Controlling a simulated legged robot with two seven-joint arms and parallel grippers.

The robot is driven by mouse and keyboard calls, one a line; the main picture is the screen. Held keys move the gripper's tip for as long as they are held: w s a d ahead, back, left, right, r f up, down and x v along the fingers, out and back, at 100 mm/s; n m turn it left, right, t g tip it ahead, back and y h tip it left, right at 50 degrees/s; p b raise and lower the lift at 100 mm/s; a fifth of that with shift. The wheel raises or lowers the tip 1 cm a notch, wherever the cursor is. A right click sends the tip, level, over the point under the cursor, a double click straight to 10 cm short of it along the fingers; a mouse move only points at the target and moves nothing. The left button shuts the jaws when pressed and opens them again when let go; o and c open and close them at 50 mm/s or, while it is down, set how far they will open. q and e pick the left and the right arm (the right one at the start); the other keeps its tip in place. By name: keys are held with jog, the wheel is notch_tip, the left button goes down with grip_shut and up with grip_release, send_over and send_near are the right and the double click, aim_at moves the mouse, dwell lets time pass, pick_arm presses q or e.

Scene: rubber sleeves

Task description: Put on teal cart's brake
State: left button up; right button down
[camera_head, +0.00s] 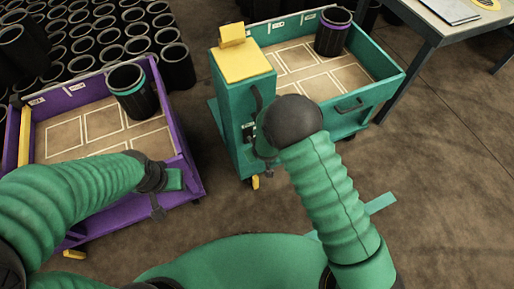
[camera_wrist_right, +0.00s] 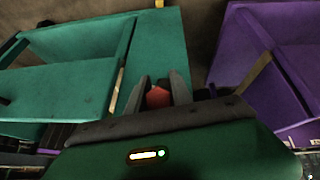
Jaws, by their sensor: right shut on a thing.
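The teal cart (camera_head: 378,97) stands right of centre in the head view, with a yellow-topped post (camera_head: 243,62) at its left end. It also shows in the wrist view (camera_wrist_right: 65,92). A small red piece (camera_wrist_right: 158,97) lies between the fingers of my right gripper (camera_wrist_right: 160,88), which is shut on it beside the teal panel. In the head view my right wrist hides most of that gripper against the post's near side. My left gripper (camera_head: 160,190) hangs in front of the purple cart; its fingers are too unclear to read.
The purple cart (camera_head: 190,172) stands at left, with a black sleeve with a teal band (camera_head: 132,92) in its tray. A purple-banded sleeve (camera_head: 333,32) stands in the teal cart. Many black sleeves crowd the back left. A table (camera_head: 440,22) is at top right. Floor is clear at right.

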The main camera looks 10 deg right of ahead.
jog(key=c, duration=1.4)
grip_release()
jog(key=shift+w+a+r, duration=0.15)
jog(key=shift+w+r, duration=0.05)
jog(key=shift+w, duration=0.1)
jog(key=shift+o, duration=1.4)
jog(key=shift+f, duration=0.1)
jog(key=shift+s, duration=0.1)
jog(key=p+v, duration=0.3)
jog(key=v, duration=1.3)
jog(key=shift+s+r, duration=0.2)
jog(key=shift+r, duration=0.05)
